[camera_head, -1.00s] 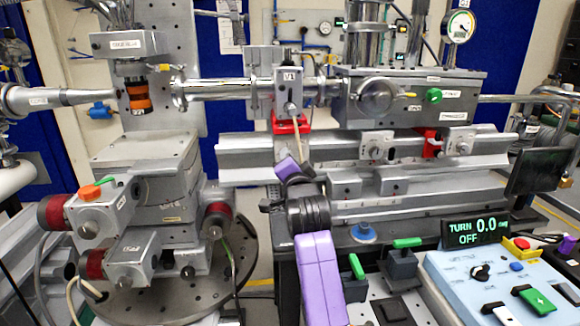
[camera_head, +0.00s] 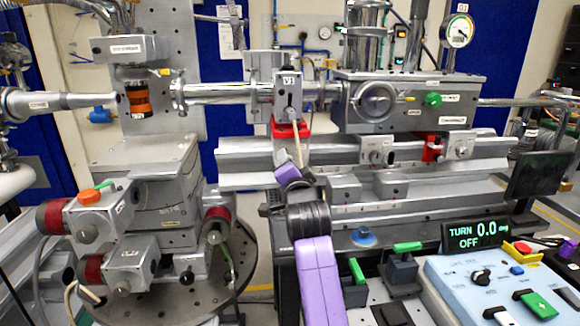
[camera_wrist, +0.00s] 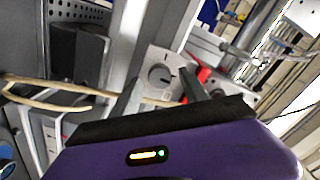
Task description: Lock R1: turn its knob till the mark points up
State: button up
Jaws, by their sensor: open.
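Two grey lock blocks with round knobs sit on the front of the long rail. The left knob (camera_head: 377,153) and the right knob (camera_head: 461,151) flank a red clamp (camera_head: 433,149). Their small labels are unreadable, so I cannot tell which is R1. My gripper (camera_head: 294,168) is left of both blocks in the head view, and its fingers are hard to make out there. In the wrist view my gripper (camera_wrist: 160,92) is open and empty. A round knob (camera_wrist: 160,76) shows beyond and between the fingers, apparently apart from them. I cannot tell which way its mark points.
A upright block with a red base (camera_head: 291,130) stands on the rail beside my gripper, with a thin beige cable near it. A motor stage (camera_head: 150,200) stands at left. A control box (camera_head: 490,285) with a display (camera_head: 475,235) reading "TURN 0.0" and "OFF" is at lower right.

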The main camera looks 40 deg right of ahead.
jog(key=v, duration=0.7)
jog(key=shift+s+a, duration=0.15)
jog(key=shift+s, duration=0.1)
dwell(0.3)
jog(key=s+a+r+n+t+y, duration=0.1)
jog(key=s+a+r+n+t, duration=0.1)
jog(key=a+r+n+t, duration=0.4)
jog(key=s+a+f+n+y+p, duration=0.3)
jog(key=s+a+f+n+y, duration=0.3)
jog(key=s+a+f+n, duration=0.4)
jog(key=s+a+f+g+y+p, duration=0.1)
jog(key=s+a+f+g, duration=0.1)
jog(key=s, duration=0.8)
jog(key=s+a+f+n+g+y+p, duration=0.1)
jog(key=s+a+f+g+p, duration=0.1)
jog(key=s, duration=0.9)
jog(key=s+a+f+g+y+p, duration=0.1)
jog(key=s+f, duration=0.4)
jog(key=s, duration=0.5)
jog(key=a+g, duration=0.1)
jog(key=a, duration=0.1)
jog(key=shift+s+a+n+p, duration=0.25)
jog(key=shift+n+p, duration=0.15)
